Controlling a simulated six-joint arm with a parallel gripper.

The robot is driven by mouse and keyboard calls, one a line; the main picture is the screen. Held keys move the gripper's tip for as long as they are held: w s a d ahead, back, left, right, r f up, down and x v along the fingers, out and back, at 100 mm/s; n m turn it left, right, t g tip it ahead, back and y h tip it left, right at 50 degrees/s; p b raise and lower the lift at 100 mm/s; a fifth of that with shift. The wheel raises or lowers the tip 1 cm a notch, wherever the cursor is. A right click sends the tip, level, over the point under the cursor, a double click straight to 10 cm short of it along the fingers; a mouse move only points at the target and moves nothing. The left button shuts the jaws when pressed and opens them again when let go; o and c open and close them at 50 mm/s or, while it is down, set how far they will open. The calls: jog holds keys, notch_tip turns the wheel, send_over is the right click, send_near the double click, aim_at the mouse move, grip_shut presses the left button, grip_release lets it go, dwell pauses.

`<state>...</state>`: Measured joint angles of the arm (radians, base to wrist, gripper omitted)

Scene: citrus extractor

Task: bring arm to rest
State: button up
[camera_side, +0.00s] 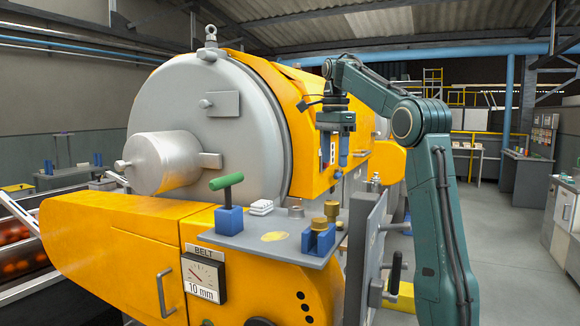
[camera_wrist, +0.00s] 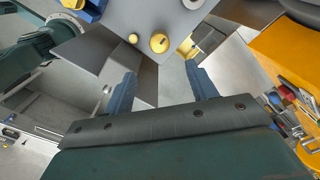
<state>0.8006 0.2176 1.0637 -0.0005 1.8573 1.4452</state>
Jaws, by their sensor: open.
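My gripper (camera_side: 334,160) hangs pointing down from my arm, above and behind the right end of a grey shelf (camera_side: 255,240) on the orange machine. In the wrist view, the two blue fingers of my gripper (camera_wrist: 160,72) stand wide apart with nothing between them. The fingers look clear of the shelf and its parts. In the side view, the fingertips are small against the orange housing.
The shelf holds a green-handled tool (camera_side: 227,182) in a blue block, a white stack (camera_side: 261,207), a grey knob (camera_side: 296,212) and brass-coloured pieces (camera_side: 319,224) at a blue holder. A grey upright panel (camera_side: 362,240) stands right of the shelf. Floor (camera_side: 505,240) at right is open.

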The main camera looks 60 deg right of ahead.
jog(key=shift+a, duration=0.1)
dwell(0.3)
jog(key=a+f+n, duration=0.1)
jog(key=a+n, duration=0.3)
jog(key=a, duration=0.1)
jog(key=s+a+f+n+t, duration=0.1)
jog(key=a+f+n, duration=0.1)
jog(key=a+n, duration=0.2)
jog(key=a+f+n, duration=0.2)
jog(key=a+n, duration=0.2)
jog(key=a, duration=0.3)
jog(key=shift+s+f+t+h, duration=0.15)
jog(key=shift+s+t+h, duration=0.15)
jog(key=shift+h, duration=0.1)
jog(key=s+a+f+n, duration=0.1)
jog(key=a+f+n, duration=0.1)
jog(key=s+a+f+n+t, duration=0.1)
jog(key=a+f+n, duration=0.1)
jog(key=s+a+f+n, duration=0.2)
jog(key=a+n, duration=0.1)
jog(key=shift+s+f, duration=0.1)
jog(key=s+a+f+n+t, duration=0.3)
jog(key=s+a+f+n, duration=0.1)
jog(key=a+f+n, duration=0.1)
jog(key=shift+a+f+n+y, duration=0.25)
jog(key=shift+f+n+y, duration=0.15)
jog(key=shift+f+n, duration=0.55)
